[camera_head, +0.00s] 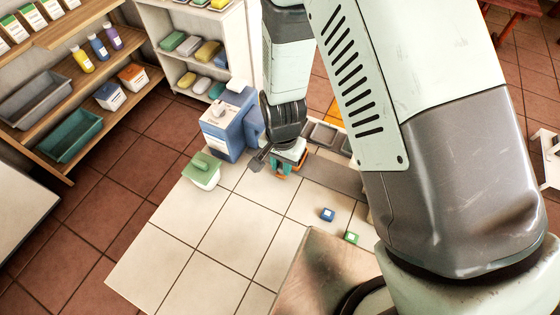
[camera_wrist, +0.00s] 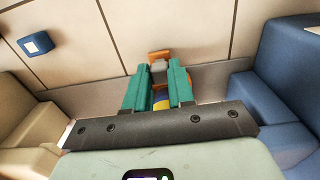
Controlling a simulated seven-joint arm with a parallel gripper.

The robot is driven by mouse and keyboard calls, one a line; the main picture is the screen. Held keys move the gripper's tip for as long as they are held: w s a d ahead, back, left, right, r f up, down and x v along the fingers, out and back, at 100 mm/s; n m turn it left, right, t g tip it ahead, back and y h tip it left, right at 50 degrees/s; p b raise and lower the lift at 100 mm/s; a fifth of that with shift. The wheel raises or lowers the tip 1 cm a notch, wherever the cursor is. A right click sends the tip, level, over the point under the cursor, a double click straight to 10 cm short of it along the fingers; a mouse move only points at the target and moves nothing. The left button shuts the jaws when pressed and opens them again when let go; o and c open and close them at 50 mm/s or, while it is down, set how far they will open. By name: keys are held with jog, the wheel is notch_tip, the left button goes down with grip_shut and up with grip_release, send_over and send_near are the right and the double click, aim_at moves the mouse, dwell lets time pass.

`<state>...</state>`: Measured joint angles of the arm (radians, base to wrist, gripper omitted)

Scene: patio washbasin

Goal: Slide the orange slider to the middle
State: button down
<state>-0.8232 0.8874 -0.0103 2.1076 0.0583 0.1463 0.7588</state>
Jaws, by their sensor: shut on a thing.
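The orange slider (camera_wrist: 160,54) shows as a small orange piece just beyond my fingertips in the wrist view. A grey block in front of it sits between the fingertips. My gripper (camera_wrist: 158,73) has teal fingers, shut on the slider's grey block. In the head view my gripper (camera_head: 285,166) points down at the back of the tiled top, beside the blue-and-white box. Bits of orange show around the fingertips there, and my wrist hides most of the slider. A grey strip (camera_head: 335,173) runs along the surface to the right of my gripper.
A blue-and-white box (camera_head: 222,133) stands close left of my gripper. A green-lidded white tub (camera_head: 204,171) is in front of it. A blue cube (camera_head: 327,214) and a green cube (camera_head: 351,238) lie to the right. The pale tiles (camera_head: 200,245) at front left are clear.

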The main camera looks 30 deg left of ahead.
jog(key=d, duration=0.5)
jog(key=shift+d, duration=0.25)
jog(key=c, duration=1)
grip_release()
jog(key=shift+o, duration=0.2)
notch_tip(320, 180, up, 11)
jog(key=shift+f, duration=0.1)
